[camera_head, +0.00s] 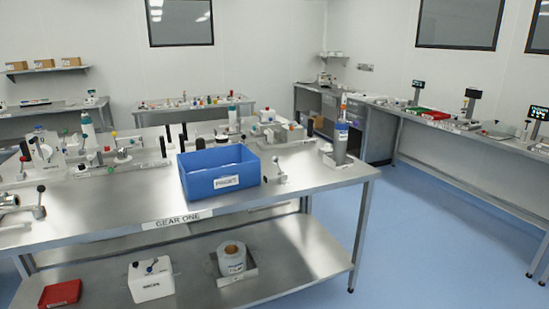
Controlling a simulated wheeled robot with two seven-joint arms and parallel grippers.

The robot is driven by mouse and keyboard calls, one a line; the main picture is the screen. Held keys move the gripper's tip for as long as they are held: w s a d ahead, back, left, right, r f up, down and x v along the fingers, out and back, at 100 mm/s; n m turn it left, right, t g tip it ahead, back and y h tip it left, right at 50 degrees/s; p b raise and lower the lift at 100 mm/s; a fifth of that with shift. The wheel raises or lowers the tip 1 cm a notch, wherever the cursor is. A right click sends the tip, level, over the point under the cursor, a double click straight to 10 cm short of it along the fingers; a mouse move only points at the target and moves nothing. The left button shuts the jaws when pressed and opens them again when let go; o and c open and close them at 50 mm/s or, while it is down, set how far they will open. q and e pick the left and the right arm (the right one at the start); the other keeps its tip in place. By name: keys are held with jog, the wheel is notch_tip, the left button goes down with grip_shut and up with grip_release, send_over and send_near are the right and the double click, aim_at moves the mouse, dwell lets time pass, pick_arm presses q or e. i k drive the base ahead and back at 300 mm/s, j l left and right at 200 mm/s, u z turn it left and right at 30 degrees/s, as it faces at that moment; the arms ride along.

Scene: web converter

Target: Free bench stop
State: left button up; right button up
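A steel workbench (120,215) with a "GEAR ONE" label on its front edge fills the left and middle. No part is clearly marked as a bench stop. A larger metal fitting (25,209) with a dark-knobbed lever is at the left picture edge. I cannot tell which of them is the stop. Neither of my grippers is in view.
A labelled blue bin (228,182) stands at the bench's front. The lower shelf holds a red tray (60,294), a white box (151,281) and a roll (232,258). Blue floor (440,240) is clear at right.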

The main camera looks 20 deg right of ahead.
aim_at(276, 159)
jog(key=i+l, duration=0.2)
jog(key=i, duration=0.3)
jog(key=i+l+u, duration=0.1)
jog(key=i, duration=0.35)
jog(key=i+l, duration=0.35)
jog(key=i, duration=0.15)
jog(key=i+l, duration=0.2)
jog(key=i, duration=0.25)
jog(key=i+l+u, duration=0.1)
jog(key=i+l, duration=0.15)
jog(key=i, duration=0.2)
